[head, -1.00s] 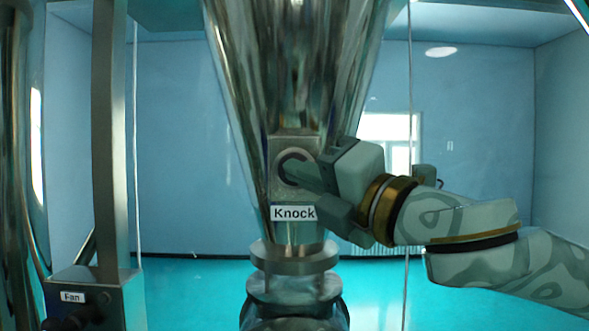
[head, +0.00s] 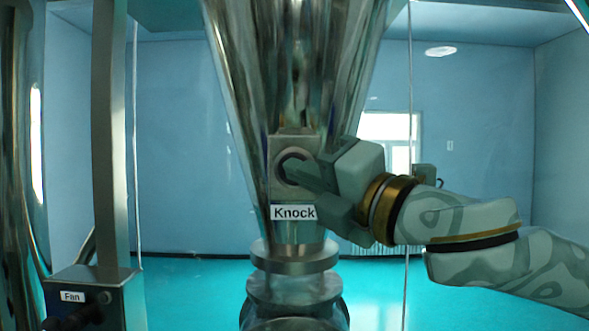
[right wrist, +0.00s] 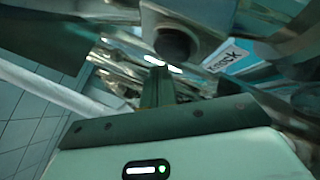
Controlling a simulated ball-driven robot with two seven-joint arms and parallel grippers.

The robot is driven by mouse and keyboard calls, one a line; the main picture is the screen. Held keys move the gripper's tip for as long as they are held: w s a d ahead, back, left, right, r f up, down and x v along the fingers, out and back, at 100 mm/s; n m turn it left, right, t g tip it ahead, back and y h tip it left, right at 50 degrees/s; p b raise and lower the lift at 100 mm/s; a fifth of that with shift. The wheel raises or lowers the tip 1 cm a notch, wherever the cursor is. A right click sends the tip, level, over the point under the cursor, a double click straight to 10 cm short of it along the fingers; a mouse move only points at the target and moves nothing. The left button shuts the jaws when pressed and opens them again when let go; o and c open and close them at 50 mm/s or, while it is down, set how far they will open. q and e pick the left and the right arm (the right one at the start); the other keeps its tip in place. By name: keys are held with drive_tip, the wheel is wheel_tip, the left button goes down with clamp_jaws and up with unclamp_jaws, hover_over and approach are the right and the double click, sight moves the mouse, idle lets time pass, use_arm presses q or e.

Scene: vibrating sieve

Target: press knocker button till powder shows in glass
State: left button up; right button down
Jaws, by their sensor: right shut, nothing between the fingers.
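The knocker button (head: 291,157) is a dark round button in a grey metal box (head: 294,141) on the steel funnel, above a white "Knock" label (head: 294,213). My right gripper (head: 292,174) is shut and empty, its fingertips in front of the button from the right. In the right wrist view the dark button (right wrist: 174,45) is just beyond the fingers (right wrist: 157,85); I cannot tell whether they touch. Below the funnel's flanges, the section at the picture's bottom edge is cut off. No powder can be made out there. My left gripper is not in view.
The steel funnel (head: 300,60) fills the upper middle. A box labelled "Fan" (head: 72,296) with dark knobs stands at lower left, beside a metal post (head: 109,130). The space right of the funnel, above my right arm, is clear.

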drive_tip(key=shift+w, duration=0.1)
idle(0.6)
drive_tip(key=shift+w, duration=0.35)
drive_tip(key=shift+w+p, duration=0.6)
drive_tip(key=shift+w, duration=0.25)
idle(1.3)
drive_tip(key=shift+s, duration=1.05)
drive_tip(key=shift+s, duration=0.1)
